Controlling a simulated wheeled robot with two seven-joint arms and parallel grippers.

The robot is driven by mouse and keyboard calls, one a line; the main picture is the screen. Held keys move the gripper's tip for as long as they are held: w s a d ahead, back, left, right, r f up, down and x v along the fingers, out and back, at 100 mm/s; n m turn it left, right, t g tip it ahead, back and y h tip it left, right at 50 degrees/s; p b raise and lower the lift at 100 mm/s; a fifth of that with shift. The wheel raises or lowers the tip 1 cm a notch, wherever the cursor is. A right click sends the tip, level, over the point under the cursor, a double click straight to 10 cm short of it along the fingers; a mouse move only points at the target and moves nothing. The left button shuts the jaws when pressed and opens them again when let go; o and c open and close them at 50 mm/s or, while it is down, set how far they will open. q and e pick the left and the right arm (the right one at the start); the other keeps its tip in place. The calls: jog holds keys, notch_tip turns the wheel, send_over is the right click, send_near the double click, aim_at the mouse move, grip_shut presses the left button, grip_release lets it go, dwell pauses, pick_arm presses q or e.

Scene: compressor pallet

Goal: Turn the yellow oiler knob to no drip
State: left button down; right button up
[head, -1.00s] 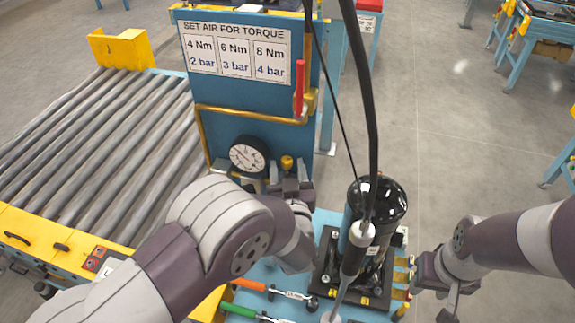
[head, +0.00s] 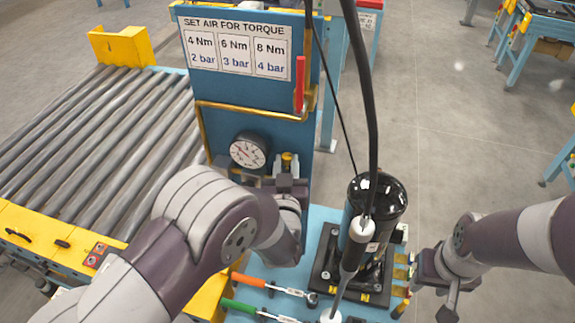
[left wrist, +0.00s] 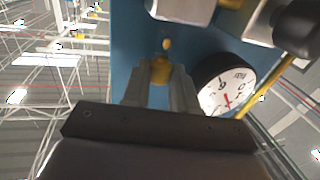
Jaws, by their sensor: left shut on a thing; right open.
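The yellow oiler knob (head: 287,160) sits on the blue panel, just right of the round pressure gauge (head: 248,150). In the left wrist view the yellow knob (left wrist: 161,70) shows between the fingers of my left gripper (left wrist: 161,82), which is shut on it. In the head view the left gripper (head: 287,180) is at the knob, its fingers partly hidden by my own arm. The gauge also shows beside the fingers in the left wrist view (left wrist: 225,85). My right gripper (head: 447,300) is open and empty at the lower right, apart from the panel.
A red-handled lever (head: 300,85) is on the panel's right edge, above the knob. A hanging black tool (head: 352,250) and a black cylinder (head: 376,200) stand right of my left arm. Orange (head: 250,281) and green (head: 245,308) handled wrenches lie on the blue bench.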

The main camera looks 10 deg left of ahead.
pick_arm(q)
jog(key=m+h, duration=0.1)
jog(key=h, duration=0.1)
jog(key=m+h+b, duration=0.1)
jog(key=h, duration=0.1)
jog(key=shift+a+f+m, duration=0.15)
jog(key=shift+a+m, duration=0.15)
jog(key=shift+a, duration=0.1)
jog(key=shift+a+m+h+b, duration=0.1)
jog(key=shift+m+h+b, duration=0.35)
jog(key=shift+m+h, duration=0.7)
jog(key=shift+h, duration=0.55)
jog(key=c, duration=0.9)
grip_release()
jog(key=shift+r, duration=0.2)
